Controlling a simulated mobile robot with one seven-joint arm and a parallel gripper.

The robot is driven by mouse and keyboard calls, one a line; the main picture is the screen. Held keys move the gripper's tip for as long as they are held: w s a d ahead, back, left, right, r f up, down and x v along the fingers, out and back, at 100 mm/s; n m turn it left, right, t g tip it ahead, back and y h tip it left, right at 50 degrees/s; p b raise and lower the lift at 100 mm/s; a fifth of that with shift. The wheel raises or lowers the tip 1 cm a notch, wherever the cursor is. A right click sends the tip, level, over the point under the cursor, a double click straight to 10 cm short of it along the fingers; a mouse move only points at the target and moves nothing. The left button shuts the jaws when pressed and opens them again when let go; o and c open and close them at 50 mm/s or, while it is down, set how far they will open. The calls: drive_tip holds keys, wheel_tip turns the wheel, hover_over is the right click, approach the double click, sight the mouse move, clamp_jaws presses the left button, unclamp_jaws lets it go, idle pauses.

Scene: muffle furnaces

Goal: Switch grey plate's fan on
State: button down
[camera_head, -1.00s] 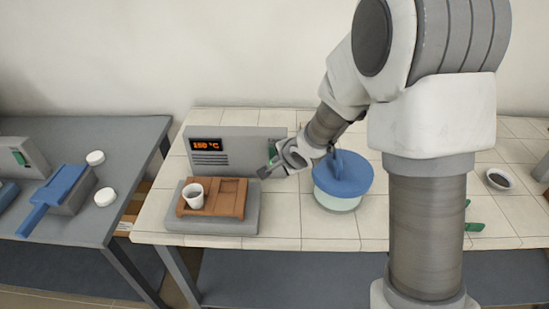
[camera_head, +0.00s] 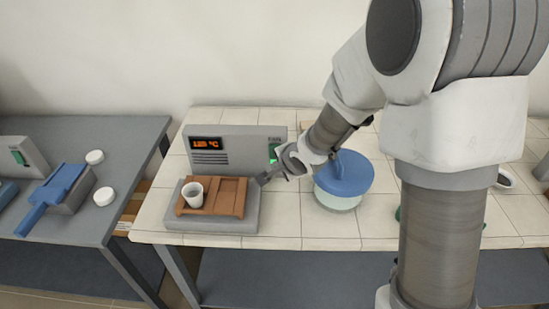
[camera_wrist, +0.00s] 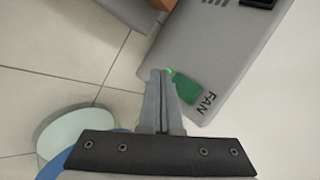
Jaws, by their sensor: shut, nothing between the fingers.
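The grey plate (camera_head: 240,226) stands on the tiled table, with an upright grey panel (camera_head: 236,160) behind it. The panel's orange display (camera_head: 206,143) reads about 125 °C. The green fan switch (camera_head: 273,152) is at the panel's right end, partly behind my gripper, and bright green shows there. The wrist view shows the fan switch (camera_wrist: 187,90) beside the word FAN, with a small glowing green spot near my fingertips. My gripper (camera_head: 262,181) is shut and empty, in front of the panel's right end. Its closed fingers (camera_wrist: 160,76) overlap the switch's edge; I cannot tell if they touch.
A brown tray (camera_head: 229,197) with a white cup (camera_head: 193,195) sits on the plate. A blue-lidded round vessel (camera_head: 345,175) stands just right of my gripper. A grey table (camera_head: 70,235) at the left holds a blue-handled item and white discs.

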drive_tip(key=s, duration=0.3)
drive_tip(key=shift+s+r+b, duration=0.2)
drive_tip(key=shift+s+b, duration=0.15)
drive_tip(key=shift+r, duration=0.1)
drive_tip(key=s+d+r+n+h+p, duration=0.2)
drive_tip(key=s+d+r+n, duration=0.15)
drive_tip(key=d+r, duration=0.35)
drive_tip(key=s+d+r+n+h+p, duration=0.25)
drive_tip(key=s+d+r, duration=0.2)
drive_tip(key=r, duration=0.55)
drive_tip(key=s+d+r+n+g+y+p, duration=0.1)
drive_tip(key=s+r+n+p, duration=0.3)
drive_tip(key=s, duration=1.1)
wheel_tip(320, 180, up, 4)
drive_tip(key=shift+d+f+n+g, duration=0.15)
drive_tip(key=shift+d+n+g, duration=0.4)
drive_tip(key=shift+n, duration=0.25)
